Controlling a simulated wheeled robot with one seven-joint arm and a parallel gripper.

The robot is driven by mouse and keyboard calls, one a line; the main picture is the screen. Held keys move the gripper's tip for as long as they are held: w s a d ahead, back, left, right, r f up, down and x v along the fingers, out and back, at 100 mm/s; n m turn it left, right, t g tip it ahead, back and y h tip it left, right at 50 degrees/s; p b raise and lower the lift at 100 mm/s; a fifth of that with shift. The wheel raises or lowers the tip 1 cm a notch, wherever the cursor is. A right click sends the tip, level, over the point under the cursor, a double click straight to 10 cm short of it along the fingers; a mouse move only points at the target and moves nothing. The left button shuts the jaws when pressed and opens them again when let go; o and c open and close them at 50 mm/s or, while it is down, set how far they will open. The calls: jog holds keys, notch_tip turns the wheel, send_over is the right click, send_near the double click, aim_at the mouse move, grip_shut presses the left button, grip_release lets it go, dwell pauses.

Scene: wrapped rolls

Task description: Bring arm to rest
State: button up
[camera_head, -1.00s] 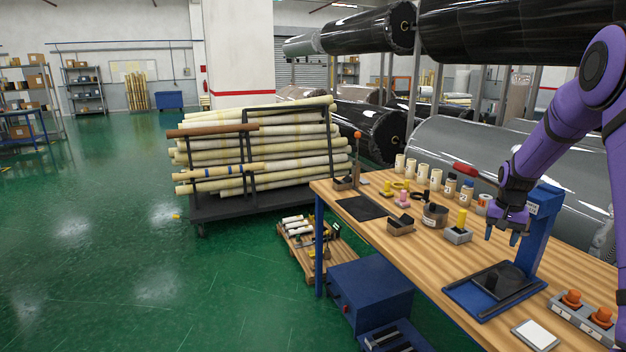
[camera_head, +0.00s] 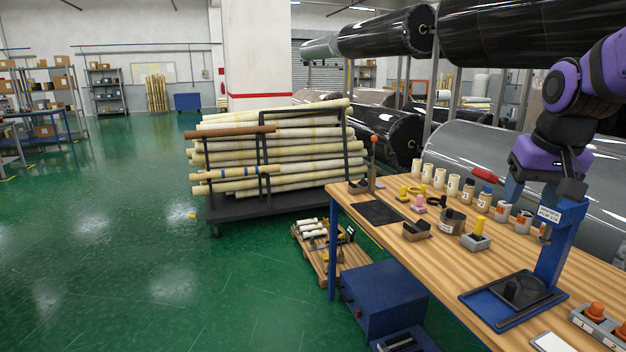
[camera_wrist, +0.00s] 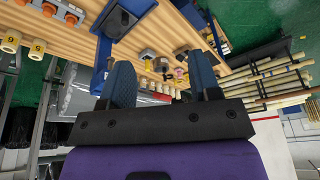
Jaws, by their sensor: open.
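My gripper (camera_head: 543,194) is on my purple arm at the right of the head view, raised above the right part of the wooden table (camera_head: 398,262). It hangs close to the top of the blue press stand (camera_head: 556,246); I cannot tell if they touch. In the wrist view my gripper (camera_wrist: 164,82) shows two blue-grey fingers spread apart, with nothing held between them. The table (camera_wrist: 165,35) appears beyond the fingers there.
A blue tray (camera_head: 483,309) with a black piece lies at the stand's foot. Several cream rolls (camera_head: 426,173), jars and small holders line the table's back. A rack of long wrapped rolls (camera_head: 290,150) stands left. Large wrapped rolls (camera_head: 470,150) fill the back. Green floor is free at left.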

jog(key=s+a+n+t, duration=0.1)
jog(key=s+a, duration=0.2)
jog(key=s, duration=0.5)
jog(key=s+a+n, duration=0.1)
jog(key=s+a, duration=0.2)
jog(key=s, duration=0.6)
jog(key=shift+s+n+t+y, duration=0.15)
jog(key=shift+n+t+y, duration=0.15)
jog(key=shift+t, duration=0.1)
jog(key=shift+d, duration=0.1)
dwell(0.8)
